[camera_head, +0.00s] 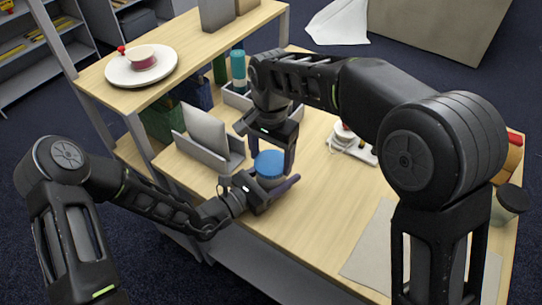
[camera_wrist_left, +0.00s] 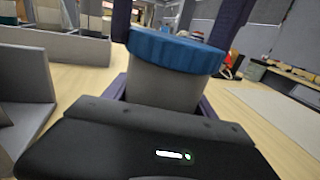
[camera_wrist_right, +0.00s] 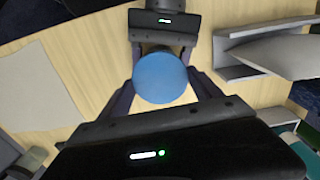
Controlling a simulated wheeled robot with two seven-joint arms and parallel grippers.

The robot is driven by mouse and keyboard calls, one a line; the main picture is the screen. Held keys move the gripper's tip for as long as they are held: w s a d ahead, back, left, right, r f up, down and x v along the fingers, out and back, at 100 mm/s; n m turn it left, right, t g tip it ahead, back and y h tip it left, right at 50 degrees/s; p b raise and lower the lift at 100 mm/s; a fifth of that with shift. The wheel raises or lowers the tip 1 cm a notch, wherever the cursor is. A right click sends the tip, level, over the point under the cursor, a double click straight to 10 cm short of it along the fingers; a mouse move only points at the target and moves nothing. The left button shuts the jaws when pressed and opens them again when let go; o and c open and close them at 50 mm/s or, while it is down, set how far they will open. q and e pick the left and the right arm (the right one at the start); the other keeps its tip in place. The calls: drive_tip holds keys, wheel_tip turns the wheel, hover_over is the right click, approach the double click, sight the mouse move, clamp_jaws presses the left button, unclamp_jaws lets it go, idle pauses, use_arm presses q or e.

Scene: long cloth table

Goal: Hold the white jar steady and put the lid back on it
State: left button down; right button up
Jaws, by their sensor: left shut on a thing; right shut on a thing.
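The white jar (camera_wrist_left: 160,88) stands on the table with the blue lid (camera_head: 268,164) on its top. The lid also shows from above in the right wrist view (camera_wrist_right: 160,78) and from the side in the left wrist view (camera_wrist_left: 176,50), where it looks level on the jar. My left gripper (camera_head: 272,192) is shut around the jar's body, low down. My right gripper (camera_head: 275,157) comes from above, its fingers on either side of the lid, shut on it. The jar's lower part is hidden by the left gripper.
A grey holder with a tablet-like panel (camera_head: 206,135) stands left of the jar. A grey bin with a teal bottle (camera_head: 238,70) is behind. A white cord and power strip (camera_head: 350,145) lie to the right. A beige mat (camera_head: 372,248) lies front right, with clear wood between.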

drive_tip(key=shift+f, duration=0.6)
